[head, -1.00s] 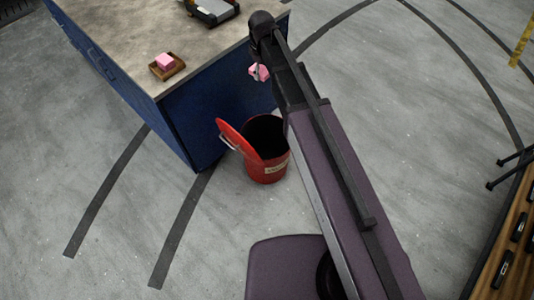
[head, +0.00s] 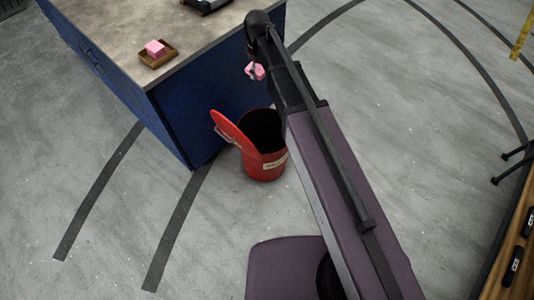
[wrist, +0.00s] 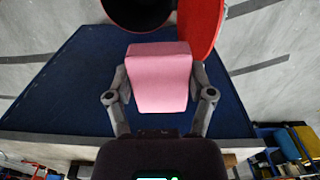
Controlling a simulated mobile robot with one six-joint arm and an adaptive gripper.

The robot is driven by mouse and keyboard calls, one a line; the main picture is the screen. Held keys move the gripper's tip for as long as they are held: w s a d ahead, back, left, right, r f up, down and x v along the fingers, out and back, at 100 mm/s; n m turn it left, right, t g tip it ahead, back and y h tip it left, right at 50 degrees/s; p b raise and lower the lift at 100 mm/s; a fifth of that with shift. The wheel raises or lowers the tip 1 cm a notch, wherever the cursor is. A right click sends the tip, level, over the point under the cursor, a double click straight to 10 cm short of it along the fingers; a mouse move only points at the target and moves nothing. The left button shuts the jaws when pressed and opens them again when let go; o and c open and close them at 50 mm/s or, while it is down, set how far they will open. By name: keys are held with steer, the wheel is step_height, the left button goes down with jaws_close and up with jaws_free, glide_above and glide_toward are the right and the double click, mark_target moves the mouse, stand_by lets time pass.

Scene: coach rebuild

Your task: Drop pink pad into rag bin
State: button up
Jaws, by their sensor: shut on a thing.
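A pink pad (wrist: 160,82) is held between the two fingers of my gripper (wrist: 160,95) in the wrist view. In the head view the held pink pad (head: 256,71) shows at the end of my arm, above the floor beside the blue cabinet. The red rag bin (head: 264,160) stands on the floor with its lid tilted open to the left and a dark inside. In the wrist view the bin's dark opening (wrist: 138,8) lies beyond the pad at the top, with its red lid (wrist: 200,25) to the right. The pad is apart from the bin.
A blue cabinet (head: 200,110) with a grey top stands left of the bin. Another pink block (head: 155,48) sits in a small brown tray (head: 172,52) on it. A dark device lies at the top's far edge. A wooden shelf (head: 510,245) is at the right.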

steer(key=w+d+f+b, duration=0.1)
steer(key=w+f+b, duration=0.2)
steer(key=f+b, duration=1.1)
steer(key=w+d+f+m+b, duration=0.1)
steer(key=w+f+b, duration=0.2)
steer(key=f+b, duration=1.2)
steer(key=w+d+f+b, duration=0.1)
steer(key=w+f+b, duration=0.2)
steer(key=f+b, duration=1.1)
step_height(320, 180, down, 2)
steer(key=shift+w+b, duration=0.35)
steer(key=shift+w, duration=0.05)
step_height(320, 180, down, 6)
steer(key=b, duration=0.6)
steer(key=o, duration=1.1)
steer(key=shift+o, duration=0.2)
